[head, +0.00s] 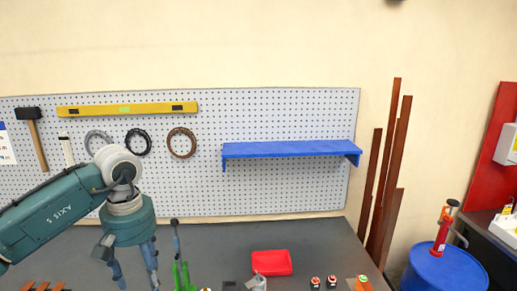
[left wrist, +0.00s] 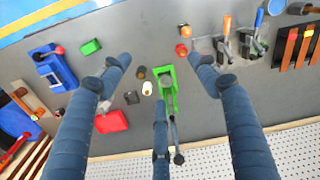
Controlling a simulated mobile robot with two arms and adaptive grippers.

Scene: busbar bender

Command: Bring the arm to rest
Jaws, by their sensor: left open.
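My left arm (head: 55,215) comes in from the left in the head view, in front of the pegboard. My left gripper (head: 134,272) hangs downward over the grey bench (head: 330,240), its fingertips near the lower edge of the picture. In the left wrist view the gripper (left wrist: 157,72) has its blue fingers spread wide, with nothing between them touching. A green device with a black-tipped lever (left wrist: 168,90) stands on the bench beyond the fingers; it also shows in the head view (head: 181,272). My right gripper is in neither view.
A red bin (head: 271,262) and several small parts lie on the bench. A blue shelf (head: 290,149) juts from the pegboard (head: 260,110). Brown bars (head: 392,170) lean on the wall at the right, near a blue drum (head: 440,272). A blue vise (left wrist: 52,68) shows in the wrist view.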

